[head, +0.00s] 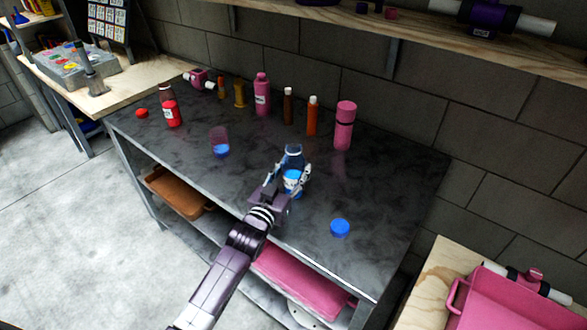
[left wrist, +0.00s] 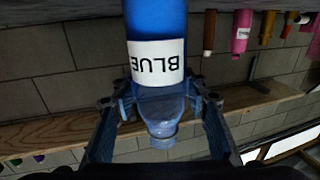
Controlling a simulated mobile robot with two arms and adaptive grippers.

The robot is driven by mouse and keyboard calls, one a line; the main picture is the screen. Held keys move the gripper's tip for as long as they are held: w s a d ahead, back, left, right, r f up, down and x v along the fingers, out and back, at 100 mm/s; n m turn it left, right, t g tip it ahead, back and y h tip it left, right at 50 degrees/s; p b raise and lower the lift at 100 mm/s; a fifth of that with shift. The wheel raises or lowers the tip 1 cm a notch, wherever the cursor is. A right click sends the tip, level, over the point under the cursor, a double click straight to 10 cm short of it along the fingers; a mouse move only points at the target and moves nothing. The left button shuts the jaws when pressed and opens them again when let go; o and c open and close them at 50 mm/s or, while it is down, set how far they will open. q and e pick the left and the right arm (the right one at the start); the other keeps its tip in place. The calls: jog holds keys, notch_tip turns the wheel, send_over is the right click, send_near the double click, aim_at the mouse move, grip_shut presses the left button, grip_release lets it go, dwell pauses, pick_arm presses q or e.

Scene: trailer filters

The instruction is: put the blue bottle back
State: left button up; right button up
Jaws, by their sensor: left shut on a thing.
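The blue bottle (head: 291,183) is near the front middle of the dark table (head: 190,178), with a white label and a clear bluish upper part. It looks upright in the head view. My left gripper (head: 287,178) is shut on it. In the left wrist view the bottle (left wrist: 156,20) shows upside down, with the label "BLUE". The fingers of the left gripper (left wrist: 160,105) are on both sides of its shoulder. The bottle's base is cut off there, and I cannot tell whether it touches the table. My right gripper is not in view.
A flat round blue piece (head: 340,228) lies to the right of the bottle. A clear cup with blue in the bottom (head: 220,144) stands to the left. A red bottle (head: 172,112), a pink bottle (head: 262,95), an orange bottle (head: 312,117) and a pink flask (head: 344,126) stand farther back.

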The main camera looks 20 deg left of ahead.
pick_arm(q)
jog(key=o, duration=1.4)
jog(key=shift+f, duration=0.1)
jog(key=shift+s, duration=0.4)
jog(key=s+a, duration=0.1)
jog(key=s, duration=1)
jog(key=shift+a+b, duration=0.15)
jog(key=shift+b, duration=0.2)
